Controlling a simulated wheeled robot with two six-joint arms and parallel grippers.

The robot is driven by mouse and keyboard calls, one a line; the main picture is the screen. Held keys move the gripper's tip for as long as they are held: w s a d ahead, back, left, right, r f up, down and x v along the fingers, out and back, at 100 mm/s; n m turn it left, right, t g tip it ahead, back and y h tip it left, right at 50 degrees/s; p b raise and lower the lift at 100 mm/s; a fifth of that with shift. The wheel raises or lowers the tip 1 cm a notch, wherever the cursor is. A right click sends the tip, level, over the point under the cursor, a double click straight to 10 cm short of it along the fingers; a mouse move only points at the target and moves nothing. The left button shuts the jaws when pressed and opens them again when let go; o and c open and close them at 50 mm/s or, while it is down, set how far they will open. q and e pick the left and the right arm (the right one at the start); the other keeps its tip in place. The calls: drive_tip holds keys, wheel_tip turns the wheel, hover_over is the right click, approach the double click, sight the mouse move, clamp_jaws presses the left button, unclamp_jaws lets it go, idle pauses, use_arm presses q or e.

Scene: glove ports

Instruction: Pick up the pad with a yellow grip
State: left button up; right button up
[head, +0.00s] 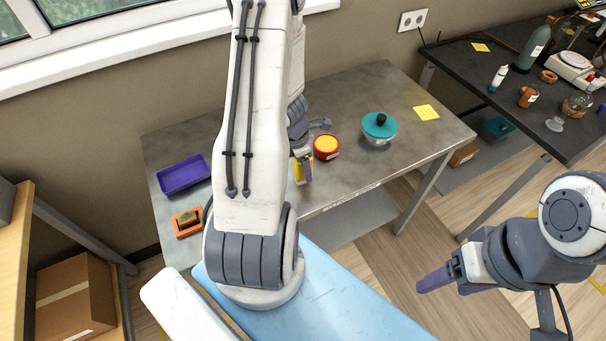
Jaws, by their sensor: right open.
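A small yellow item (297,172), perhaps the pad's yellow grip, shows on the grey metal table (365,88) right at my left gripper (306,170). The finger in front and my own arm hide most of it, so its shape is unclear. I cannot tell whether the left jaws hold it or only stand beside it. My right gripper (450,284) is open and empty, in front of the table at the right, well away from the yellow item.
A red round container with a yellow top (327,147) and a teal-lidded pot (379,128) stand right of the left gripper. A purple tray (183,176) and an orange holder (187,222) lie left. A cluttered dark table (485,107) stands at right.

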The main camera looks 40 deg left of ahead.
use_arm(q)
drive_tip(key=shift+w+f, duration=0.1)
drive_tip(key=shift+f, duration=0.25)
drive_tip(key=shift+r, duration=0.1)
clamp_jaws()
